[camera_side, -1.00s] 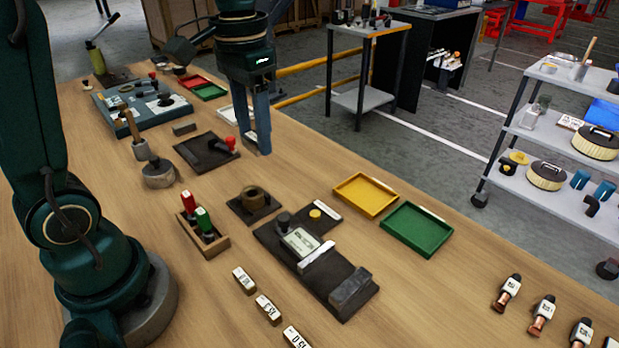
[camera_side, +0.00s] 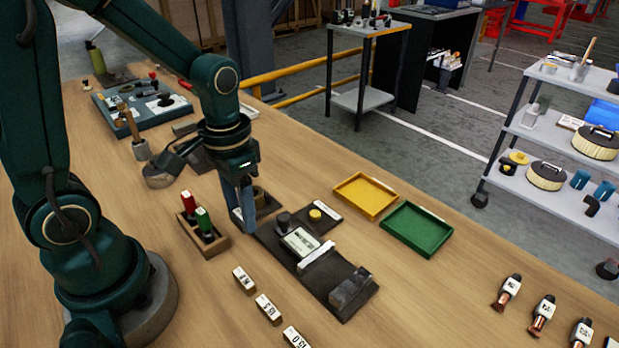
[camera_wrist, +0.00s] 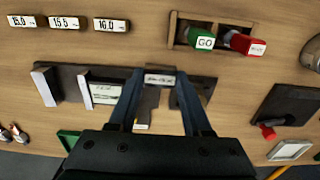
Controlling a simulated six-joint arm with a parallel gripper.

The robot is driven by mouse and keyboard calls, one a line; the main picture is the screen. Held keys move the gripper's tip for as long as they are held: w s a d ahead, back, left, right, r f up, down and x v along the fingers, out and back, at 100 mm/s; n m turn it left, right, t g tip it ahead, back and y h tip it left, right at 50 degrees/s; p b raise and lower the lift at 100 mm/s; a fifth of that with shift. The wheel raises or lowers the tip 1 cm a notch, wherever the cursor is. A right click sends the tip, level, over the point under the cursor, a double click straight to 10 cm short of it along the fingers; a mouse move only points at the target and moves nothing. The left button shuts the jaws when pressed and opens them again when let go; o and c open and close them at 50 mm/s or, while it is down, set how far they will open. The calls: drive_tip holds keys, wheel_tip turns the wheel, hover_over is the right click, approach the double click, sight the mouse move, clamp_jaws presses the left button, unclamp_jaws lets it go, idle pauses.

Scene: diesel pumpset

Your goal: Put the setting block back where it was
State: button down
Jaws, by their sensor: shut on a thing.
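My gripper (camera_side: 243,225) is shut on a small block with a pale label (camera_wrist: 160,79), seen between the fingertips in the wrist view. The gripper is low, over the left end of the dark gauge plate (camera_side: 341,306), beside the holder with the red and green handles. Three labelled blocks stand in a row on the table: 16.0 (camera_wrist: 111,25), 15.5 (camera_wrist: 66,23) and 15.0 (camera_wrist: 21,21).
A wooden holder (camera_side: 214,246) with red and green handles stands just left of the gripper. A yellow tray (camera_side: 390,203) and a green tray (camera_side: 443,235) lie to the right. The gauge plate carries a grey block (camera_side: 350,288) and a card (camera_side: 300,241).

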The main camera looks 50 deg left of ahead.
sight(247, 241)
drive_tip(key=shift+f, duration=2.15)
drive_tip(key=shift+c, duration=1.7)
unclamp_jaws()
drive_tip(key=shift+f, duration=0.15)
